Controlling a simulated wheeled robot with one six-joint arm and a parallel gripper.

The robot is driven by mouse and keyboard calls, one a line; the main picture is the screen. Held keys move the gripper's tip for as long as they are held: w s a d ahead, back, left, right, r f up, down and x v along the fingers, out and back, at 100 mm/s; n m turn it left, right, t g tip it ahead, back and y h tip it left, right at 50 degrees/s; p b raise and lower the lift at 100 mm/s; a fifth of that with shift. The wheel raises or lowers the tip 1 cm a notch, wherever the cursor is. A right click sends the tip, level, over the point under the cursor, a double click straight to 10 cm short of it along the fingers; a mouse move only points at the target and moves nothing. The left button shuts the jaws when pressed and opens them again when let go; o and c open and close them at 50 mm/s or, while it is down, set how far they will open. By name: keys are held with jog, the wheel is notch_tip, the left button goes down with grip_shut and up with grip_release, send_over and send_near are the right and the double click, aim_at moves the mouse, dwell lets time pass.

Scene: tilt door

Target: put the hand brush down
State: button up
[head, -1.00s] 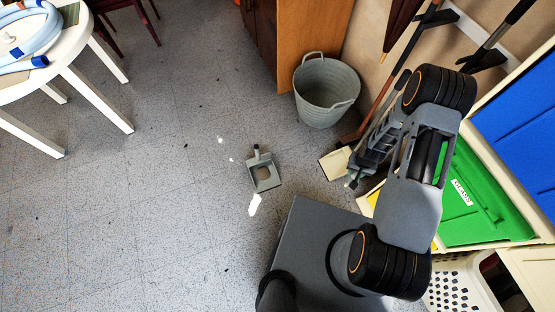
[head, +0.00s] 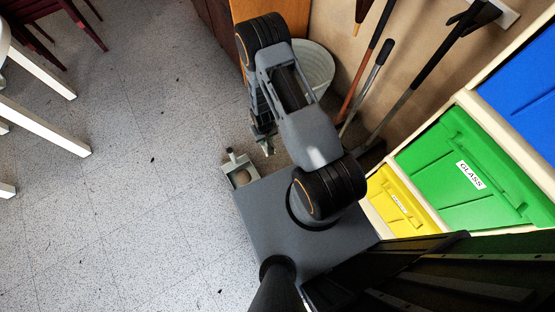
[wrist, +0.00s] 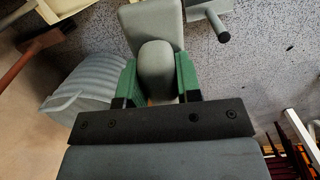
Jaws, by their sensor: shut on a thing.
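The grey hand brush (wrist: 156,62) is between the green fingers of my gripper (wrist: 158,82) in the wrist view. My gripper is shut on its rounded handle, and its wider grey part extends away beyond the fingers. In the head view my gripper (head: 267,146) is low over the floor, just right of the dustpan. The brush is too small to make out there, partly hidden by my arm.
A grey dustpan (head: 240,173) lies on the floor against my base. A grey bucket (head: 318,68) stands behind my arm, with long-handled tools along the wall. Yellow (head: 398,202) and green (head: 462,170) bins stand right. The floor (head: 130,190) at left is open.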

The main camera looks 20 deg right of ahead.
notch_tip(320, 180, down, 28)
jog(key=s+a+n+b, duration=0.1)
jog(key=a+b, duration=0.2)
jog(key=b, duration=1.7)
jog(key=shift+w+d+f+b, duration=1)
jog(key=shift+d+f+b, duration=0.45)
jog(key=shift+d+f, duration=0.75)
jog(key=shift+w+d+f+b, duration=0.95)
jog(key=shift+d+f+b, duration=0.55)
jog(key=shift+d+f, duration=0.65)
jog(key=shift+w+d+f+b, duration=1)
jog(key=shift+d+f+b, duration=0.45)
jog(key=shift+d+f, duration=0.75)
jog(key=shift+a+f, duration=0.15)
jog(key=shift+f, duration=0.05)
jog(key=o, duration=1)
jog(key=shift+c, duration=0.2)
